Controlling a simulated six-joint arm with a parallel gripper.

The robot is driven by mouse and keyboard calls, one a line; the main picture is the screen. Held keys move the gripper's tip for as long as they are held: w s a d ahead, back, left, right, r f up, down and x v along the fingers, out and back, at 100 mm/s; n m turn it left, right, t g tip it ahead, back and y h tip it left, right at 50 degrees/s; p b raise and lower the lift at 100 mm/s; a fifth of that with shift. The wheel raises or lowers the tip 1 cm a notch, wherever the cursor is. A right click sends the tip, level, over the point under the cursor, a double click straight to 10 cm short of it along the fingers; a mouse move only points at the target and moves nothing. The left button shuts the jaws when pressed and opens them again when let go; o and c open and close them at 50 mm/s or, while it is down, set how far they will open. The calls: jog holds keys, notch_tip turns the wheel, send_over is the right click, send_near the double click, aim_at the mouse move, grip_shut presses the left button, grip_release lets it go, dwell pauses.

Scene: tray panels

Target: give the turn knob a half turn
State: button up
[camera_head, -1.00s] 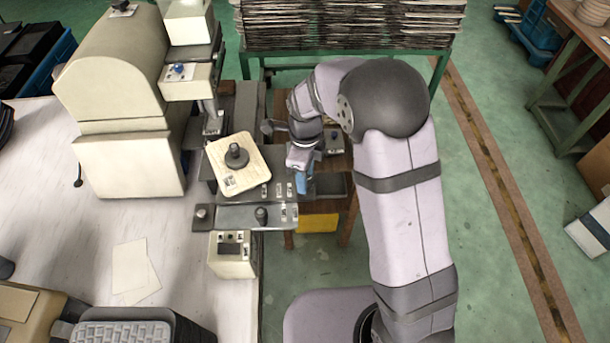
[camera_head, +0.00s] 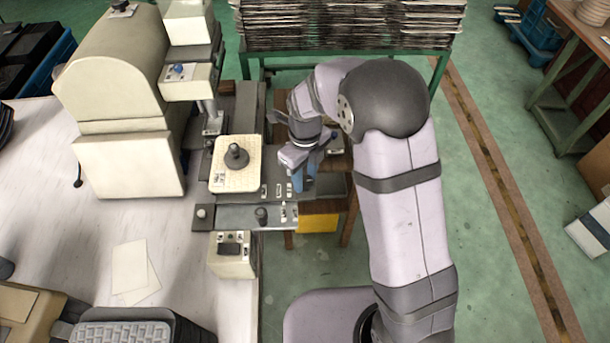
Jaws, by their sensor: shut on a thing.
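My gripper (camera_head: 304,178) points down at the right part of the grey machine panel, its blue fingertips close together. It is shut on what appears to be the turn knob, which the fingers and wrist hide. To its left, apart from it, a cream square plate (camera_head: 248,180) lies on the machine with a dark round-topped handle (camera_head: 236,155) standing in its middle. The plate's edges now run nearly straight with the picture.
A beige machine (camera_head: 130,165) stands left on the white table. A grey strip (camera_head: 238,217) with a small dark knob (camera_head: 261,214) lies in front of the plate, with a control box (camera_head: 231,256) below. Stacked sheets (camera_head: 350,22) stand behind.

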aim_at(305, 181)
jog(key=shift+r, duration=0.1)
jog(key=o, duration=1.1)
jog(key=shift+r+b, duration=1.2)
jog(key=shift+r, duration=2.45)
